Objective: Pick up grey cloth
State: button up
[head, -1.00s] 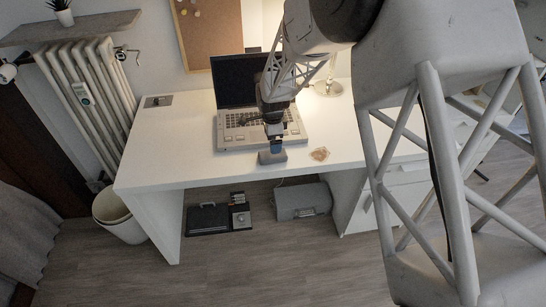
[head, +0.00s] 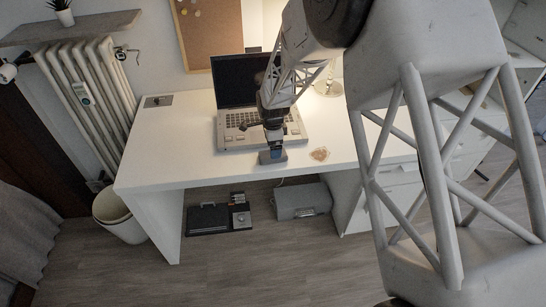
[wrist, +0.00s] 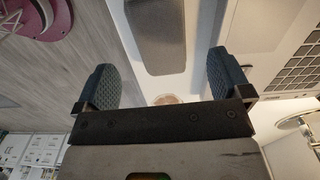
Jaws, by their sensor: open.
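The grey cloth (head: 272,157) lies on the white desk near its front edge, in front of the laptop. In the wrist view the grey cloth (wrist: 156,38) is a flat grey strip with rounded corners, partly cut off by the top edge. My gripper (head: 273,143) points down over it in the head view and hides part of it. In the wrist view my gripper (wrist: 164,74) has its two dark, textured fingers wide apart, one to each side of the cloth's line. Nothing is between them. I cannot tell whether a fingertip touches the cloth.
An open laptop (head: 235,122) stands just behind my gripper. A small brownish item (head: 320,154) lies to the right on the desk (head: 180,150). A lamp base (head: 328,88) is at the back right. The desk's left part is mostly clear.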

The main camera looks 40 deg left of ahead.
jog(key=shift+f, duration=2.6)
jog(key=c, duration=1)
jog(key=shift+r, duration=0.2)
jog(key=shift+r, duration=0.45)
notch_tip(320, 180, up, 2)
jog(key=shift+s+d+r, duration=0.1)
jog(key=shift+d+r, duration=0.05)
jog(key=shift+r, duration=0.1)
jog(key=s+d, duration=0.3)
jog(key=d, duration=0.1)
jog(key=s+d+r, duration=0.1)
jog(key=s+d, duration=0.2)
jog(key=s, duration=0.1)
jog(key=s+d, duration=0.3)
jog(key=d, duration=0.1)
jog(key=shift+s+d+r, duration=0.15)
jog(key=shift+d, duration=0.2)
